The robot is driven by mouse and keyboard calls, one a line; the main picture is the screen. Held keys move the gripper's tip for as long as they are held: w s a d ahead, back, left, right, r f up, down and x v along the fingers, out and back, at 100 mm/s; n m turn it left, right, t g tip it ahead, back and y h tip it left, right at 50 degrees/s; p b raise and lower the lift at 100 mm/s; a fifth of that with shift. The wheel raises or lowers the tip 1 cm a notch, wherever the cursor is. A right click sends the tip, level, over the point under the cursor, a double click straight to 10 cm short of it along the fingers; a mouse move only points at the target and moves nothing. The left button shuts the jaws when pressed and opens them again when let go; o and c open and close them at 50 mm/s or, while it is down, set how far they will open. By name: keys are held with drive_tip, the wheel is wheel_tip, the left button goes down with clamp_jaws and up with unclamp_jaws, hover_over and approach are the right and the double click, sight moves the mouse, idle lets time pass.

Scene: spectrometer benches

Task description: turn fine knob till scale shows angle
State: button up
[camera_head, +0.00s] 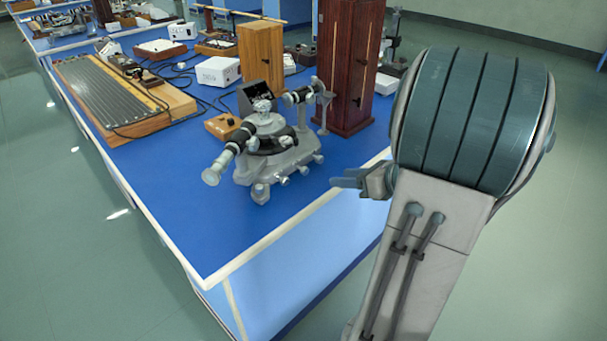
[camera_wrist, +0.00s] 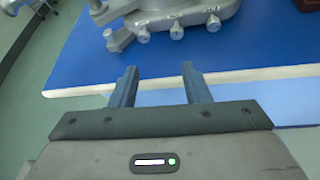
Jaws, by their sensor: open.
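The grey spectrometer (camera_head: 268,150) stands on the blue bench top near its front corner, with its eyepiece tube pointing to the front left. Several small knobs stick out around its base; one knob (camera_head: 304,170) faces my arm's side. In the wrist view the spectrometer's base (camera_wrist: 160,12) is cut off by the top edge, with knobs (camera_wrist: 177,32) along its near rim. My gripper (camera_wrist: 158,70) is open and empty, short of the base and touching no knob. In the head view my gripper (camera_head: 345,183) is at the bench's right edge. I cannot read a scale.
The blue bench (camera_head: 170,190) has a pale edge strip and clear room left and in front of the spectrometer. A dark wooden cabinet (camera_head: 348,60) and lighter wooden box (camera_head: 262,58) stand behind it. A long ribbed board (camera_head: 115,95) and a white box (camera_head: 218,71) lie farther back.

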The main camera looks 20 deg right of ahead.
drive_tip(key=d+m, duration=0.1)
drive_tip(key=d, duration=0.1)
drive_tip(key=b, duration=0.2)
approach(307, 171)
drive_tip(key=shift+m+t+h, duration=0.3)
drive_tip(key=shift+t, duration=0.1)
drive_tip(key=x, duration=0.8)
drive_tip(key=shift+s+a+f, duration=0.1)
drive_tip(key=shift+a+f, duration=0.1)
drive_tip(key=shift+a, duration=0.1)
drive_tip(key=shift+c, duration=0.3)
clamp_jaws()
